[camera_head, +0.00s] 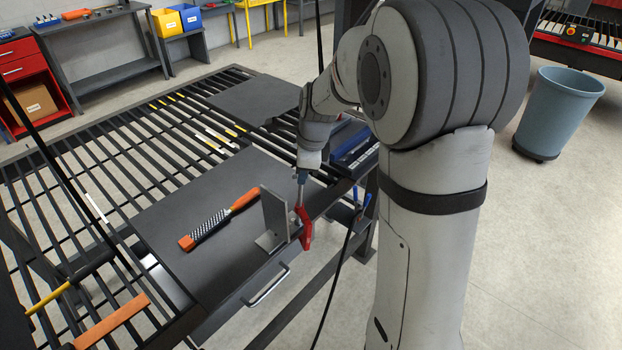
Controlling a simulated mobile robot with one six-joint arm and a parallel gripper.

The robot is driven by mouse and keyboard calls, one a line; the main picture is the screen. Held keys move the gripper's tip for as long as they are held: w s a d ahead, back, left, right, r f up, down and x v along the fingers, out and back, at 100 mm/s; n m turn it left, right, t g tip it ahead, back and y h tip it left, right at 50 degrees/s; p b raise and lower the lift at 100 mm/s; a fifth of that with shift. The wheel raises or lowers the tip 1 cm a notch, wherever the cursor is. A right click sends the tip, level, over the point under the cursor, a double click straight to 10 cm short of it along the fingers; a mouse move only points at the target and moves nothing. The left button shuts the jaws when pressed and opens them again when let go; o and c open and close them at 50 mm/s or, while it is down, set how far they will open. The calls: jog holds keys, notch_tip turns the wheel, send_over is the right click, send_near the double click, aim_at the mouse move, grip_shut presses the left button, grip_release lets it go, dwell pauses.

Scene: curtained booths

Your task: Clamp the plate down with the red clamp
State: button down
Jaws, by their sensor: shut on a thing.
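The red clamp (304,228) hangs upright below my gripper, at the front right edge of the dark table panel (165,240). My gripper (302,177) is shut on the clamp's silver upper part. A grey upright plate (275,216) with a flat foot stands on the panel just left of the clamp. The clamp partly overlaps the plate's right side in the picture. I cannot tell whether the clamp touches the plate or the panel edge. The jaw tips are small and partly hidden by my wrist.
An orange-handled rasp (215,219) lies on the panel left of the plate. A drawer handle (266,286) sticks out from the front edge. Blue boxes (352,148) lie behind my gripper. A slatted rack surrounds the panel. A blue-grey bin (560,110) stands on the floor at right.

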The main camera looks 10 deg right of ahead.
jog(key=shift+m+p, duration=0.75)
jog(key=shift+m, duration=0.25)
jog(key=m+p, duration=0.4)
jog(key=m, duration=0.6)
jog(key=shift+f, duration=0.15)
jog(key=c, duration=1.4)
grip_release()
jog(key=shift+r, duration=0.2)
